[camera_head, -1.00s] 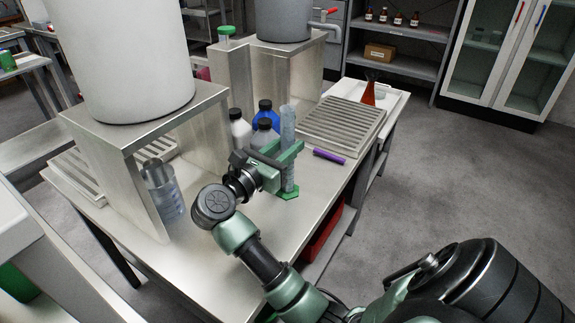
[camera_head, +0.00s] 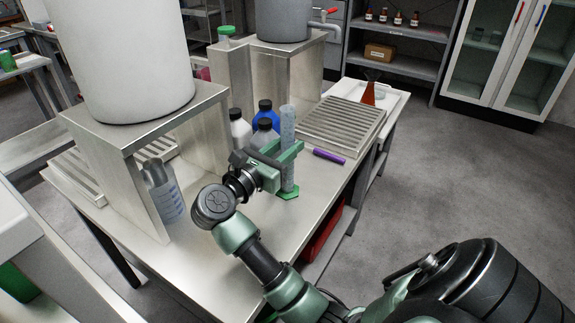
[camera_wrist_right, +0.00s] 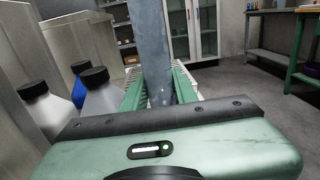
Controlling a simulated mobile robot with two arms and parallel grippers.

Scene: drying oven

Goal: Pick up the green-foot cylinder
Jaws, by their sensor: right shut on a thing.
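The green-foot cylinder (camera_head: 287,125) is a tall, clear, graduated cylinder with a green foot (camera_head: 288,192). It stands upright on the steel table, near its front right edge. My right gripper (camera_head: 290,155) is shut on the cylinder's body, above the foot. In the right wrist view the cylinder (camera_wrist_right: 154,45) rises between the two green fingers (camera_wrist_right: 158,88); its foot is hidden there. I cannot tell whether the foot touches the table. My left gripper is not in view.
Several black-capped bottles (camera_head: 240,130) stand just behind and left of the gripper. A purple object (camera_head: 329,156) and a slatted rack (camera_head: 342,122) lie to the right. A beaker (camera_head: 168,199) stands under the steel stand (camera_head: 150,205). The front of the table is clear.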

